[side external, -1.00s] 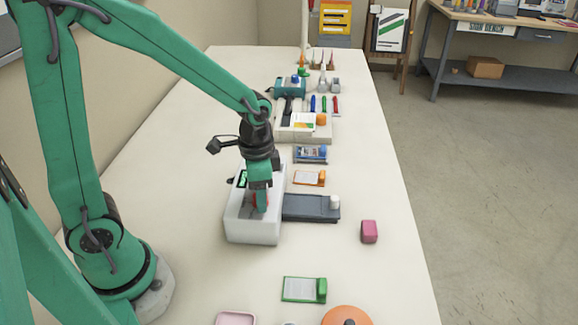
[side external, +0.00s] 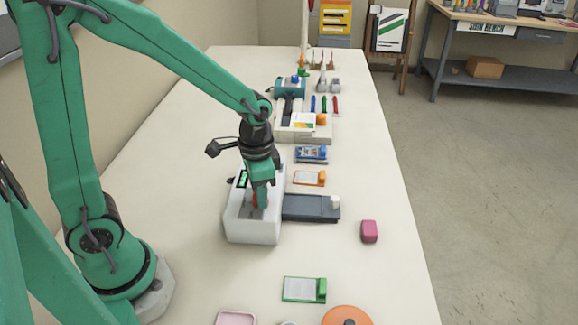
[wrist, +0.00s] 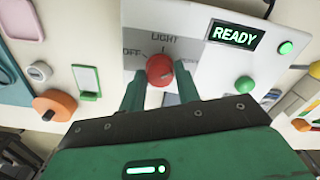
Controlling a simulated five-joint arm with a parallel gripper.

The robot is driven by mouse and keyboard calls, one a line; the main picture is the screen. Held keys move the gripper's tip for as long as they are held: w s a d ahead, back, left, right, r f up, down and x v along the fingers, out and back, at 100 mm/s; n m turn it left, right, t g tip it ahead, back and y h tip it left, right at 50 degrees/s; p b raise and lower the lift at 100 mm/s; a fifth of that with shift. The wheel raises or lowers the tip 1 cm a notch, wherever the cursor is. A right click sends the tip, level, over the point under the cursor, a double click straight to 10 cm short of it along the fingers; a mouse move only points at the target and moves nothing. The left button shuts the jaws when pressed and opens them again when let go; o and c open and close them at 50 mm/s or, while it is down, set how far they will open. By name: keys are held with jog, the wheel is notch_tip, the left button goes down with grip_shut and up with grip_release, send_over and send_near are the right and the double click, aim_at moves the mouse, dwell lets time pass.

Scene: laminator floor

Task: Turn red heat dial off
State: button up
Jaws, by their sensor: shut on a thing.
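The red heat dial (wrist: 159,68) is on a grey plate on top of the white laminator (side external: 252,228). In the wrist view, OFF is printed at the dial's left and LIGHT above it; another label at the right is partly hidden. I cannot clearly tell where the dial points. My gripper (wrist: 160,80) is shut on the dial, with one green finger on each side. In the side view my gripper (side external: 261,196) reaches down onto the laminator and hides most of the dial.
A READY display (wrist: 234,36) is lit, with a green lamp (wrist: 286,48) beside it. A dark grey tray (side external: 303,207) adjoins the laminator's right side. A pink block (side external: 369,231) and a green-clipped card (side external: 303,289) lie nearby. The table's left area is clear.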

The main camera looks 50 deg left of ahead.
jog(key=n, duration=0.6)
jog(key=shift+n, duration=0.4)
jog(key=n, duration=0.3)
jog(key=shift+n, duration=0.3)
jog(key=n, duration=0.3)
jog(key=shift+n, duration=0.3)
jog(key=n, duration=0.4)
jog(key=shift+n, duration=2.3)
jog(key=o, duration=1)
jog(key=shift+r, duration=0.1)
